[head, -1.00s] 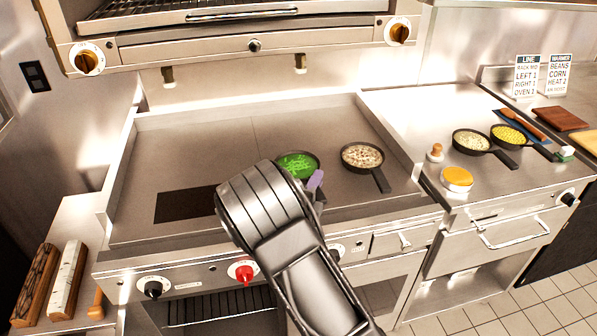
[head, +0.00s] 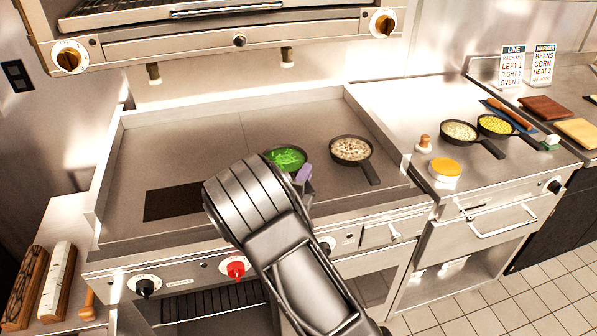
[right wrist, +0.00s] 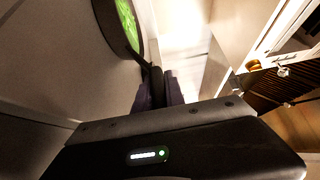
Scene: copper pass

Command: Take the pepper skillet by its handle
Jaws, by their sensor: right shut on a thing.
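The pepper skillet (head: 287,158) is a dark pan with green food in it, near the front right part of the griddle. In the right wrist view the green pan (right wrist: 126,22) shows at the top, with its dark handle (right wrist: 155,75) running down between my fingers. My right gripper (head: 304,175) is at the pan's front right side, shut on the handle; its fingers also show in the right wrist view (right wrist: 158,92). My forearm hides part of the pan's front. I cannot tell whether the pan touches the griddle. My left gripper is not in view.
A second skillet (head: 351,150) with pale speckled food sits just right on the griddle (head: 200,135). Two more skillets, pale (head: 459,131) and yellow (head: 496,124), stand on the right counter. An oven (head: 235,25) overhangs the back. The griddle's left half is clear.

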